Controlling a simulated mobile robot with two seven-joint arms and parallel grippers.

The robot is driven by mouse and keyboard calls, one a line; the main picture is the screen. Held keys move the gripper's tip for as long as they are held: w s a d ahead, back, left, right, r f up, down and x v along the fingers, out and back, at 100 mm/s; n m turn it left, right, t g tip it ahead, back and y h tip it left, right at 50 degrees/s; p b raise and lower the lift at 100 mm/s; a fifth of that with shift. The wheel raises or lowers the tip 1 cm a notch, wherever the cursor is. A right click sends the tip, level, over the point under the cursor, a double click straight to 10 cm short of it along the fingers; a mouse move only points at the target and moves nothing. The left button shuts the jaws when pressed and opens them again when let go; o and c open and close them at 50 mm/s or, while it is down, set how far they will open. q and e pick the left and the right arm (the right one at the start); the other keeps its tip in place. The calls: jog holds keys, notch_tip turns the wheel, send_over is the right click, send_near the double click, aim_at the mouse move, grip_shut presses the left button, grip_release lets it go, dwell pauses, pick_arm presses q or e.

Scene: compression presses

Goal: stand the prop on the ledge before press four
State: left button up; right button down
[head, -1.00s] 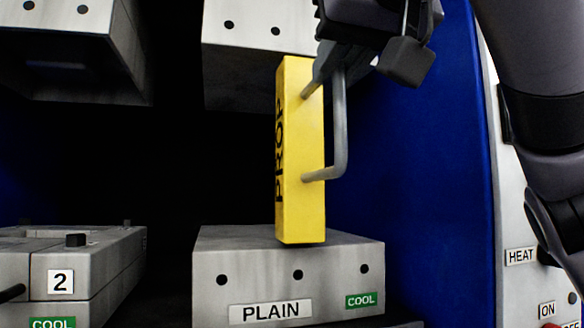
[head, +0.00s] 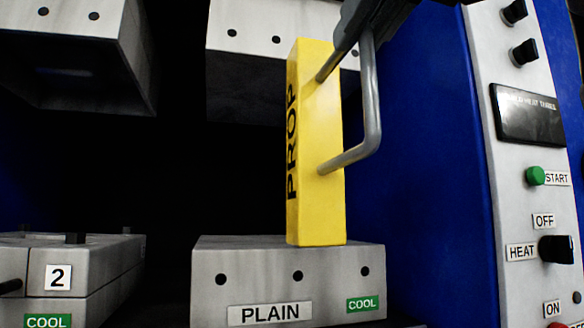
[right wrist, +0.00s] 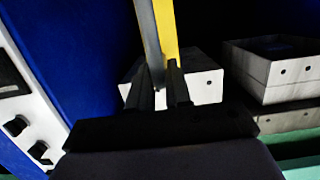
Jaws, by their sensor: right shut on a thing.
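The yellow prop (head: 318,150), a tall bar marked PROP with a grey side handle (head: 372,105), shows in the middle of the head view. It is nearly upright, its top leaning slightly left. My right gripper (head: 362,25) is shut on the upper part of the handle, partly cut off by the frame top. In the right wrist view the fingers (right wrist: 161,88) close at the handle, with the yellow prop (right wrist: 167,25) just behind. My left gripper is not in view.
A grey upper block (head: 240,75) hangs behind the prop. A block marked 2 (head: 90,270) stands at left. A blue wall (head: 425,180) is close on the right, then a control panel (head: 515,200) with START button and HEAT knob. The dark gap left of the prop looks empty.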

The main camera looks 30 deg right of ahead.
jog(key=shift+f+b+v, duration=0.25)
jog(key=shift+b+v, duration=0.25)
jog(key=shift+v, duration=0.75)
jog(key=shift+f+b+v, duration=0.25)
jog(key=shift+b+v, duration=0.25)
jog(key=shift+v, duration=0.75)
jog(key=shift+s, duration=0.1)
